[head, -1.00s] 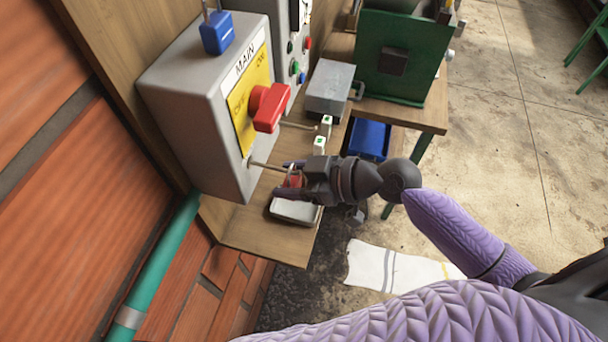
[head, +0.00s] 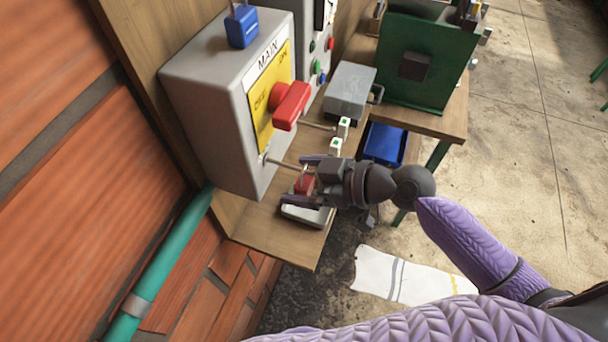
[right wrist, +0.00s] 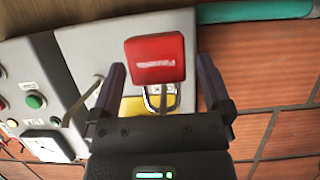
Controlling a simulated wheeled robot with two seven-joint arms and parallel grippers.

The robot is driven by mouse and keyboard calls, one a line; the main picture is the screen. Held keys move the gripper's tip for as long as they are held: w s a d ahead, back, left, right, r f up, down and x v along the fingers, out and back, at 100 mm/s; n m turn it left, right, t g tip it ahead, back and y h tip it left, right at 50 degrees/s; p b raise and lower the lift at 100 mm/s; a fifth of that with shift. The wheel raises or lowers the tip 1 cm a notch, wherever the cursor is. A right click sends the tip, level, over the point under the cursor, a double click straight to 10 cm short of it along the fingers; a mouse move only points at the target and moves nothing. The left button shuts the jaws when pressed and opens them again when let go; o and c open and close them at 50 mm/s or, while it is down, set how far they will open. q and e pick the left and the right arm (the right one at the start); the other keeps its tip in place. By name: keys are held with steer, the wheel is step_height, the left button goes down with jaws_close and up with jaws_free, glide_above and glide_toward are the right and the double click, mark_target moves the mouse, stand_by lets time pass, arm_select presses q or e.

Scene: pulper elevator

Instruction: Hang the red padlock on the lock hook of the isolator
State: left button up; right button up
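The red padlock (head: 305,184) is upright below the end of the isolator's thin lock hook (head: 281,164). Its shackle meets the rod's tip, but I cannot tell surely whether the rod passes through it. My right gripper (head: 306,180) is open, one finger on each side of the padlock. In the right wrist view the red padlock body (right wrist: 155,58) sits between the spread fingers (right wrist: 160,88), with gaps on both sides. The grey isolator box (head: 220,120) has a yellow plate and a red handle (head: 291,105). My left gripper is not in view.
A pale tray-like object (head: 306,215) lies on the wooden shelf (head: 270,240) just under the padlock. Another thin rod and two small white-green tags (head: 340,135) are close by. A blue padlock (head: 241,27) sits on top of the box. A grey box (head: 350,90) stands behind.

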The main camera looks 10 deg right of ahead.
steer(key=b+v, duration=0.3)
steer(key=v, duration=0.6)
steer(key=w+d+f+m+t+h+b, duration=0.1)
steer(key=d+f+m+h+b, duration=0.3)
steer(key=f, duration=0.5)
steer(key=w+d+f+m+t+h+b, duration=0.1)
steer(key=d+f+m+h+b, duration=0.1)
steer(key=d+f, duration=0.6)
steer(key=s+d+f+m+g+h+b, duration=0.1)
steer(key=s+f+m+h+b, duration=0.15)
steer(key=f, duration=0.65)
steer(key=s+d+f+m+g+h+b, duration=0.1)
steer(key=s+f+b, duration=0.15)
steer(key=f, duration=0.75)
steer(key=s+a+f+g+h+b, duration=0.1)
steer(key=s+f+g+b, duration=0.2)
steer(key=f, duration=0.5)
steer(key=s+f+h+b, duration=0.1)
steer(key=s+f+b, duration=0.1)
steer(key=s+f, duration=0.5)
steer(key=s+a+f+g+b, duration=0.4)
steer(key=s+a+f, duration=0.5)
steer(key=s+f, duration=0.3)
steer(key=shift+s+a+f+n+b, duration=0.3)
steer(key=shift+s+f+n+b, duration=0.25)
steer(key=shift+b, duration=0.25)
